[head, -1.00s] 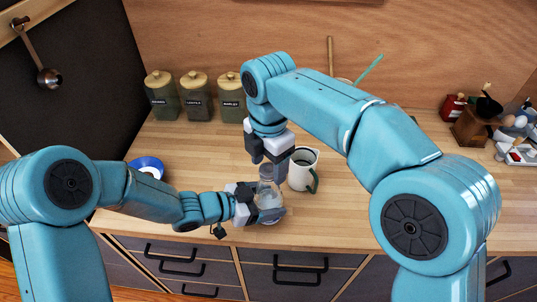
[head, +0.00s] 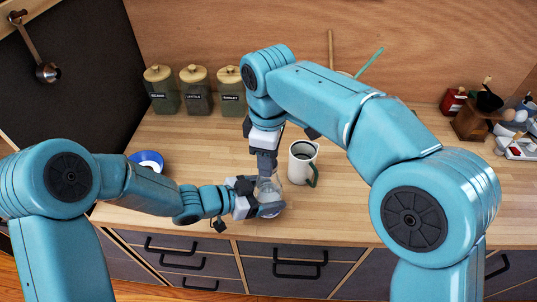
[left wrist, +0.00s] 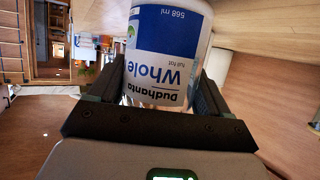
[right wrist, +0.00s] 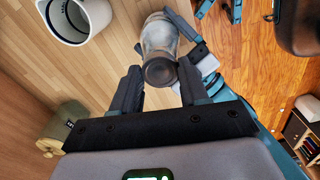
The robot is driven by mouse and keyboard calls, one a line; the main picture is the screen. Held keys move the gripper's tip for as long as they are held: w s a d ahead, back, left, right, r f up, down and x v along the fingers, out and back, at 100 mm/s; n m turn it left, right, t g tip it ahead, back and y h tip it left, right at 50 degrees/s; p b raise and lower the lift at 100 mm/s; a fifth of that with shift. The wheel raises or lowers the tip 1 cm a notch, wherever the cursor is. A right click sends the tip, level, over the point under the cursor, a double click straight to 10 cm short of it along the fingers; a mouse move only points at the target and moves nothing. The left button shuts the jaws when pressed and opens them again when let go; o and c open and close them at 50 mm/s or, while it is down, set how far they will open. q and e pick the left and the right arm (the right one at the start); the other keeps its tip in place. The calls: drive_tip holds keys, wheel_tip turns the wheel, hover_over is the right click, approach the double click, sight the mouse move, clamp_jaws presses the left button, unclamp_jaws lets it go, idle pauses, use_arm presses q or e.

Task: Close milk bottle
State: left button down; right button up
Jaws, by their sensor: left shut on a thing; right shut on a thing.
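The milk bottle (head: 268,188) is clear glass and stands upright near the counter's front edge. Its white and blue label (left wrist: 165,55) fills the left wrist view. My left gripper (head: 262,203) is shut around the bottle's body from the left. My right gripper (head: 266,165) points down from above at the bottle's top. In the right wrist view, a round grey cap (right wrist: 160,72) sits between the right fingertips, in line with the bottle's mouth. I cannot tell whether the cap is fully seated; the fingers hide the neck in the head view.
A white jug (head: 301,163) with a green handle stands close to the right of the bottle. Several canisters (head: 195,92) line the back left. A blue and white bowl (head: 147,161) sits behind my left forearm.

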drive_tip(key=m, duration=0.5)
drive_tip(key=shift+m, duration=0.3)
drive_tip(key=m, duration=0.2)
drive_tip(key=shift+m, duration=0.3)
drive_tip(key=m, duration=0.8)
drive_tip(key=shift+m, duration=0.3)
drive_tip(key=o, duration=1.3)
drive_tip(key=shift+c, duration=0.2)
drive_tip(key=shift+r, duration=0.1)
wheel_tip(320, 180, up, 12)
drive_tip(key=shift+f, duration=0.2)
